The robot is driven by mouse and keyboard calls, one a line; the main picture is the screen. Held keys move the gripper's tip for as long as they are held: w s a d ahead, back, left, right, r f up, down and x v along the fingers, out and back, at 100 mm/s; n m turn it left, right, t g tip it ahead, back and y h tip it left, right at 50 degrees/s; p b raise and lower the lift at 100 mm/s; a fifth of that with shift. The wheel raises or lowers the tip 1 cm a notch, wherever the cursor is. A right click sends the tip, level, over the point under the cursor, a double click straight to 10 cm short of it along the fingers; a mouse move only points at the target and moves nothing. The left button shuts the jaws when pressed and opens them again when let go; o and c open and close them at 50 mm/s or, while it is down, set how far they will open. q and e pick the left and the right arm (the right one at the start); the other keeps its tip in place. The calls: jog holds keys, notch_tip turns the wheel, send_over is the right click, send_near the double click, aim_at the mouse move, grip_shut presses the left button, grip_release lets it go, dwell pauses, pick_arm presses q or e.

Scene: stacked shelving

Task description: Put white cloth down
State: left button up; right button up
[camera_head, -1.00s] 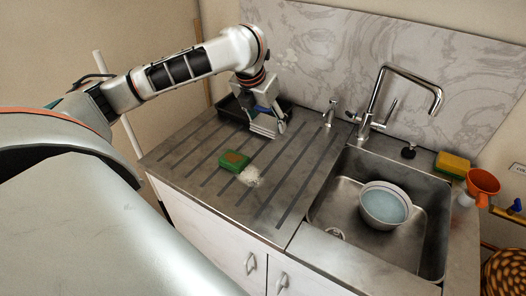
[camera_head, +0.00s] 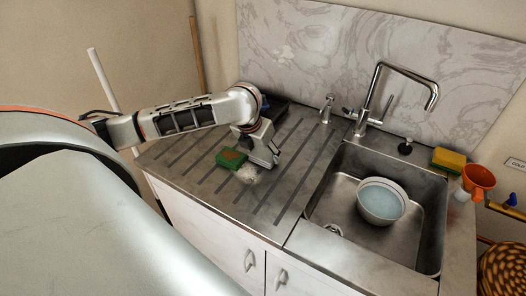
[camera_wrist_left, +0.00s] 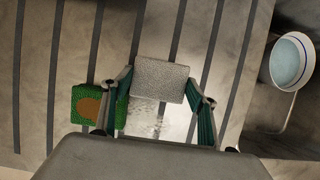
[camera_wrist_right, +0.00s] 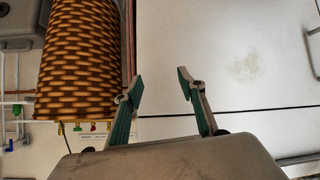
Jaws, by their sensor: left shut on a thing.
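My left gripper (camera_head: 268,158) is low over the ribbed drainboard, right of the green sponge. It is shut on the white cloth (camera_wrist_left: 161,80), which looks like a grey-white speckled block between the fingertips in the left wrist view. In the head view the cloth is mostly hidden by the gripper. I cannot tell whether the cloth touches the counter. A pale foamy patch (camera_head: 247,174) lies on the drainboard (camera_head: 210,187) close beside the gripper. My right gripper (camera_wrist_right: 158,80) is open and empty in the right wrist view, out of the head view.
A green sponge (camera_head: 231,158) with a brown spot lies left of the gripper. A dark tray (camera_head: 273,107) is behind the arm. The sink (camera_head: 335,185) holds a bowl (camera_head: 382,201). A tall faucet (camera_head: 376,95) stands behind. A woven basket (camera_wrist_right: 80,60) is near my right gripper.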

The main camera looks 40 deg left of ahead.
pick_arm(q)
jog(key=shift+f, duration=0.15)
jog(key=o, duration=1.2)
jog(key=shift+s+r, duration=0.1)
jog(key=shift+r, duration=0.5)
jog(key=v, duration=1.1)
jog(key=shift+s+d, duration=0.1)
